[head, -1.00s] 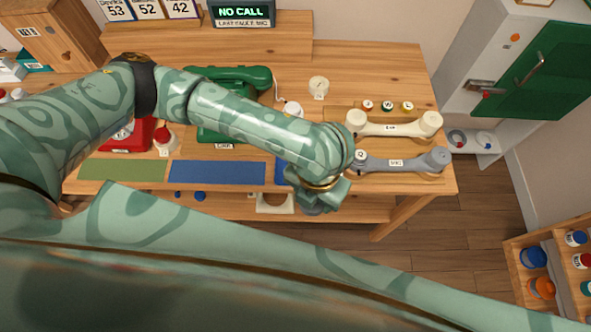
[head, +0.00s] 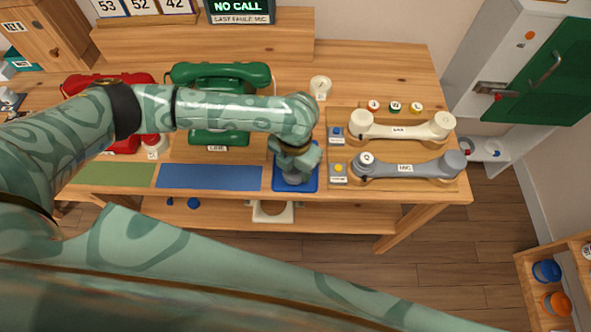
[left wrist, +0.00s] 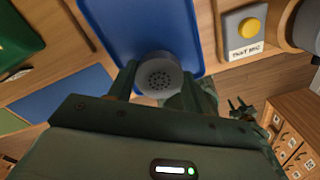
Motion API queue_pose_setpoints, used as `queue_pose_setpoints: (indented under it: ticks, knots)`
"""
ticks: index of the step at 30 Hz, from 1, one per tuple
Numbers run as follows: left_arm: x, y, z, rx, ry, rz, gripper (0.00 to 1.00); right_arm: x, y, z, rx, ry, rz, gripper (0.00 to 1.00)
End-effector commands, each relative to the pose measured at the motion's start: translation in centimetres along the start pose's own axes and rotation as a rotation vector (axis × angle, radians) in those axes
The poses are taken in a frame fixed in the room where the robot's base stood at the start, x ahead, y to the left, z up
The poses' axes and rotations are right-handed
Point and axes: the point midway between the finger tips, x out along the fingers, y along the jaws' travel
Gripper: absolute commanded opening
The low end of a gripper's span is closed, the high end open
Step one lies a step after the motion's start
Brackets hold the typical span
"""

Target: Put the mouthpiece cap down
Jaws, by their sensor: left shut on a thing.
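The mouthpiece cap (left wrist: 160,74) is a grey round piece with small holes in its face. My left gripper (head: 296,168) is shut on it, with one finger on each side of the cap in the left wrist view (left wrist: 157,84). The gripper and cap are over the small blue tray (head: 310,186) at the table's front edge, which also shows in the left wrist view (left wrist: 130,30). I cannot tell whether the cap touches the tray. In the head view the gripper largely hides the cap.
Right of the tray are a yellow button (head: 339,168), a grey handset (head: 410,168) and a cream handset (head: 400,130). A blue mat (head: 210,177) lies to the left. A green phone (head: 222,75) and red phone (head: 115,80) stand behind my left arm.

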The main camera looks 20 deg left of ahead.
Motion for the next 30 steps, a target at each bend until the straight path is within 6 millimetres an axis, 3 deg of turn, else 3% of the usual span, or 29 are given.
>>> queue_pose_setpoints:
  ticks: [1, 3, 14, 15, 17, 26, 30]
  knots:
    - [1.4, -0.1, -0.1, -0.001, 0.004, -0.001, 0.30, 0.8, -0.1, 0.2, 0.000, -0.005, -0.002, 0.36]
    - [1.9, -0.1, -0.1, 0.001, 0.003, -0.002, 0.30, 1.0, -0.1, 0.3, 0.000, -0.006, -0.002, 0.36]
    - [2.0, -0.1, -0.1, 0.001, 0.000, 0.000, 0.30, 0.9, -0.1, 0.2, 0.000, -0.005, -0.002, 0.36]
    - [2.0, -0.1, -0.1, 0.001, 0.000, 0.000, 0.58, 0.8, -0.1, 0.2, 0.000, -0.005, -0.002, 0.36]
    - [2.0, -0.1, -0.1, 0.001, 0.000, 0.000, 0.71, 0.8, -0.1, 0.2, 0.000, -0.005, -0.002, 0.36]
    - [1.8, -0.1, 0.0, 0.001, 0.000, 0.000, 0.71, 0.8, -0.1, 0.2, 0.001, -0.004, -0.002, 0.36]
    - [-0.2, 0.0, 0.1, 0.000, -0.004, 0.001, 0.71, -0.1, -0.1, -0.1, 0.001, 0.001, -0.001, 0.36]
